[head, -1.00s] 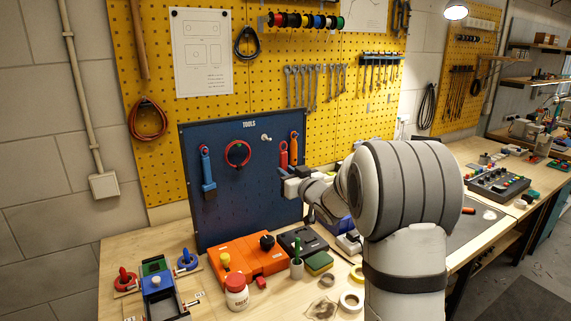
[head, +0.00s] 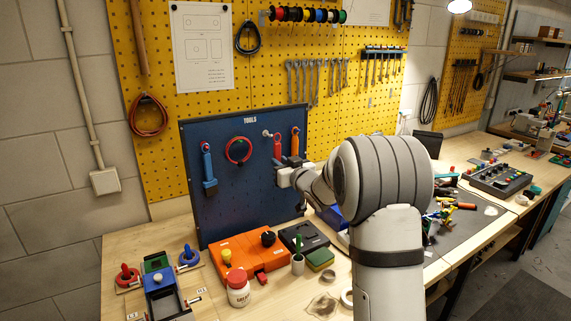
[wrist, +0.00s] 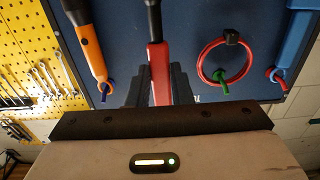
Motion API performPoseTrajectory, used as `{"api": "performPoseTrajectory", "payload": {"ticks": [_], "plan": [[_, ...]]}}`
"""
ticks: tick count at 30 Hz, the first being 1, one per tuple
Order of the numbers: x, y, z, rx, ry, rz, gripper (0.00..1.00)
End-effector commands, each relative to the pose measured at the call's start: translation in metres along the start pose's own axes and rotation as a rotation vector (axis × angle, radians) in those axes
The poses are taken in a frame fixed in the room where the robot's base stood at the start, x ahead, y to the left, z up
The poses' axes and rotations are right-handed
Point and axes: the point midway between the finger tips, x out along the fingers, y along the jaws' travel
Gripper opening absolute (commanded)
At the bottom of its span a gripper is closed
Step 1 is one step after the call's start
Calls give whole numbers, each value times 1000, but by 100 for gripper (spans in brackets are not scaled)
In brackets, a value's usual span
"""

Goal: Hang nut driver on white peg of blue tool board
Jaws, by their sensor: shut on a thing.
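The nut driver has a red handle (head: 277,146) and a dark shaft. It is upright in my gripper (wrist: 160,85), which is shut on its red handle (wrist: 159,72) in the wrist view. The blue tool board (head: 225,205) stands upright at the back of the bench. The white peg (head: 266,133) shows just left of the top end of the nut driver in the head view. Whether the two touch, I cannot tell. In the wrist view the white peg is not visible.
An orange-handled tool (head: 294,143) hangs close to the right of the nut driver. A red cable ring (head: 238,150) and a blue tool (head: 207,168) hang further left. An orange case (head: 245,256) and a dark box (head: 304,238) lie below the board.

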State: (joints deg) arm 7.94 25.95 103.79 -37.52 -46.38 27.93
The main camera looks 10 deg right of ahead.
Motion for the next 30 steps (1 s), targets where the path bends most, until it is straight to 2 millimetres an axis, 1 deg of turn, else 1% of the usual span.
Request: {"api": "performPoseTrajectory", "payload": {"ticks": [24,30], "plan": [[49,1,2,0,1,2,0],[58,2,9,0,2,2,0]]}}
